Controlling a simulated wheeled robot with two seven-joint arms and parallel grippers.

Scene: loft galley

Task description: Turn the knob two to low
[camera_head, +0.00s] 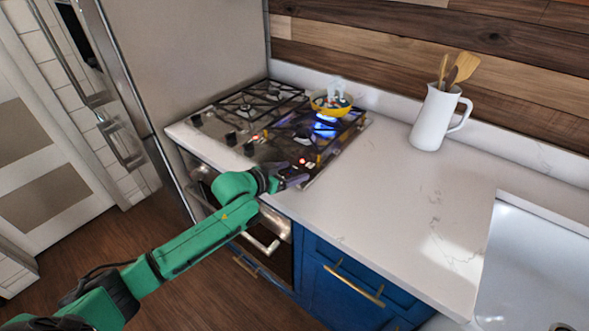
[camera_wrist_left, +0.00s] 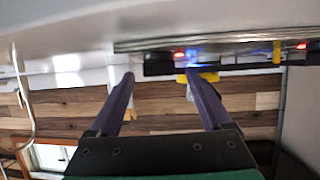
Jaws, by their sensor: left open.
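The stove's front edge carries a row of dark knobs in the head view, including one at the left (camera_head: 196,120) and one further right (camera_head: 231,138). Which of them is knob two I cannot tell. Red lights glow near the right-hand knobs. My left gripper (camera_head: 296,176) is at the front right of the stove, close to the knob row. In the left wrist view the gripper (camera_wrist_left: 157,76) is open and empty, with a dark knob (camera_wrist_left: 158,63) just beyond and between its fingertips. A red light and a blue glow show beside that knob. My right gripper is not in view.
A yellow pan (camera_head: 331,106) sits on the back of the cooktop (camera_head: 262,98), with a blue burner glow in front of it. A white jug (camera_head: 434,118) holding wooden utensils stands on the pale counter (camera_head: 390,190). A sink (camera_head: 540,260) is at the right.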

